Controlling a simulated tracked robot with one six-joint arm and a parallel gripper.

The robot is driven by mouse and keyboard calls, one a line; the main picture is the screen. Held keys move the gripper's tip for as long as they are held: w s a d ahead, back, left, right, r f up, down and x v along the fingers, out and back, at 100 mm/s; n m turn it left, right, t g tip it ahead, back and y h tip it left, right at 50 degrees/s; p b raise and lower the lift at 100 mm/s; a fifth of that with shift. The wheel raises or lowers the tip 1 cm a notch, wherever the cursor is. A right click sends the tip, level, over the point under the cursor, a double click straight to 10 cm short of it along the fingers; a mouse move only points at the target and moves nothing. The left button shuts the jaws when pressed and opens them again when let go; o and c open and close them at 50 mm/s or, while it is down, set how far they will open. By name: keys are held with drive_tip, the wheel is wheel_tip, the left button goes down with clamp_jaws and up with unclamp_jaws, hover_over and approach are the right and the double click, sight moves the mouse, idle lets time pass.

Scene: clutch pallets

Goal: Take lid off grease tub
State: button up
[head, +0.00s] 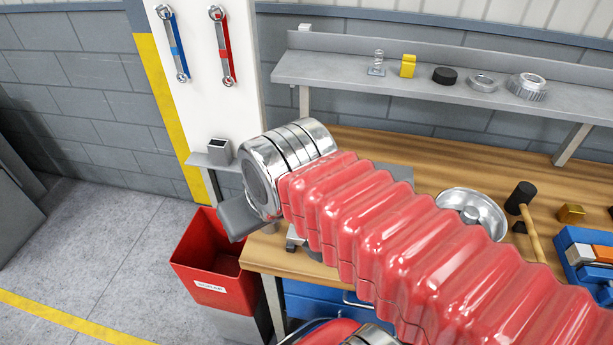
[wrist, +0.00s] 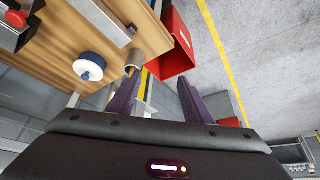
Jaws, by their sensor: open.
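In the wrist view a round tub (wrist: 89,66) with a white top and a blue band stands on the wooden bench; it looks like the grease tub with its lid on. My gripper (wrist: 158,80) is open, with two dark purple fingers apart and nothing between them. The tub is to the left of the left finger, apart from it. In the head view my red ribbed arm covers much of the bench, and I cannot make out the tub there. My fingers do not show clearly there either.
A red bin (head: 212,262) stands on the floor at the bench's left end. A metal bowl (head: 471,215), a mallet (head: 524,210) and a blue tray (head: 580,262) are on the bench (head: 380,150). A shelf (head: 400,84) with small parts hangs behind. A small cylinder (wrist: 136,58) stands near the bench edge.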

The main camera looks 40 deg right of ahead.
drive_tip(key=o, duration=1.1)
drive_tip(key=w+d+r+m+g, duration=0.1)
drive_tip(key=w+d+m, duration=0.1)
drive_tip(key=w+d, duration=0.1)
drive_tip(key=w+d+r+m+g, duration=0.1)
drive_tip(key=w+d+m, duration=0.1)
drive_tip(key=w+m, duration=0.1)
drive_tip(key=w+d+r+m, duration=0.2)
drive_tip(key=w+d, duration=0.1)
drive_tip(key=shift+d+m+g+h, duration=0.3)
drive_tip(key=shift+m+g, duration=0.1)
drive_tip(key=w+d+m+g, duration=0.1)
drive_tip(key=w+d+m, duration=0.1)
drive_tip(key=d, duration=0.2)
drive_tip(key=w+d+f+m+g, duration=0.1)
drive_tip(key=w+d+m, duration=0.1)
drive_tip(key=d, duration=0.3)
drive_tip(key=w+d+m, duration=0.2)
drive_tip(key=d+m, duration=0.2)
drive_tip(key=shift+w+d+f+g, duration=0.15)
drive_tip(key=shift+w+f+g, duration=0.05)
drive_tip(key=shift+w+g, duration=0.2)
wheel_tip(320, 180, down, 9)
drive_tip(key=shift+r, duration=0.2)
drive_tip(key=shift+s+f, duration=0.15)
drive_tip(key=shift+f, duration=1.15)
drive_tip(key=shift+s+f, duration=0.1)
drive_tip(key=shift+f, duration=1.2)
